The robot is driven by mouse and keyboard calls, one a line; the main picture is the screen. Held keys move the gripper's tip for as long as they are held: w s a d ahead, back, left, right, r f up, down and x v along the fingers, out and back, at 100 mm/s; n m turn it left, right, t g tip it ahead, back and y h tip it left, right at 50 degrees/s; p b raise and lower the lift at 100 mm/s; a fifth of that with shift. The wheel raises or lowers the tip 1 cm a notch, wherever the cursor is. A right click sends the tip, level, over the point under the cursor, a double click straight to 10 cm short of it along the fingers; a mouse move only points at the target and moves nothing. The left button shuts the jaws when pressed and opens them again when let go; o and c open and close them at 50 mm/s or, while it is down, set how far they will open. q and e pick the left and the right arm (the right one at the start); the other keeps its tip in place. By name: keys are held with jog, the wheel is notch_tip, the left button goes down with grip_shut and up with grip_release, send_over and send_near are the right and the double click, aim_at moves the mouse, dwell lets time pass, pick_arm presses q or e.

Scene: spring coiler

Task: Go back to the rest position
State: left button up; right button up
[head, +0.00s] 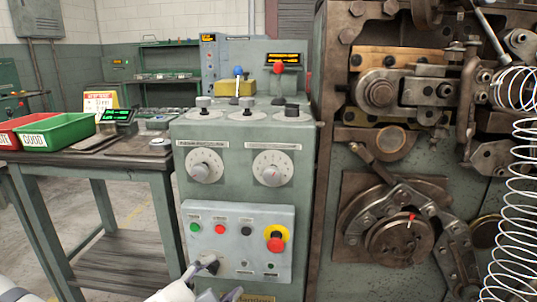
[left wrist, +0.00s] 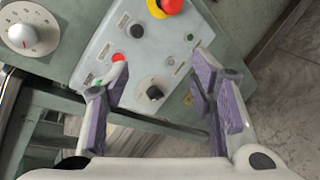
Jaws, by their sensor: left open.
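My left gripper (head: 212,282) is at the bottom of the head view, in front of the lower part of the control panel (head: 215,233). In the left wrist view its two purple-padded fingers (left wrist: 162,80) are spread apart with nothing between them. The same panel (left wrist: 105,40) lies beyond the fingers there, with a black knob (left wrist: 155,92) seen between them. A red button (left wrist: 118,57) shows by the left fingertip; whether they touch I cannot tell. My right gripper is in neither view.
The grey-green console (head: 245,140) carries two dials and a red-on-yellow emergency stop (head: 275,239). The coiling machine (head: 400,190) and a wire spring (head: 516,200) stand at the right. A side table (head: 105,165) at the left holds a green bin (head: 60,133) and a red bin.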

pick_arm(q)
jog(key=s+d+f+m+g+p, duration=0.2)
jog(key=s+f+m+g, duration=0.35)
jog(key=s, duration=0.55)
jog(key=s+d+f+m+g+p, duration=0.1)
jog(key=s+f+m+g, duration=0.2)
jog(key=s+f+m, duration=0.45)
jog(key=s+a+f+m+g+y+p, duration=0.1)
jog(key=s+a+m, duration=0.4)
jog(key=s, duration=0.7)
jog(key=s+a+f+m+g+y+p, duration=0.1)
jog(key=s+a+m+g+y+p, duration=0.1)
jog(key=s+a+g, duration=0.4)
jog(key=s+a+m+y, duration=0.1)
jog(key=s+a+m, duration=0.1)
jog(key=s, duration=0.3)
jog(key=shift+s+a+f+m, duration=0.25)
jog(key=shift+s+a+m, duration=0.05)
jog(key=shift+s+m, duration=0.1)
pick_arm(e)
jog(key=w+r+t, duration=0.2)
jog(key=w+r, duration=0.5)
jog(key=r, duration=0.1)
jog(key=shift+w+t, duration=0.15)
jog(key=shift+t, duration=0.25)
pick_arm(q)
jog(key=shift+w+d, duration=0.1)
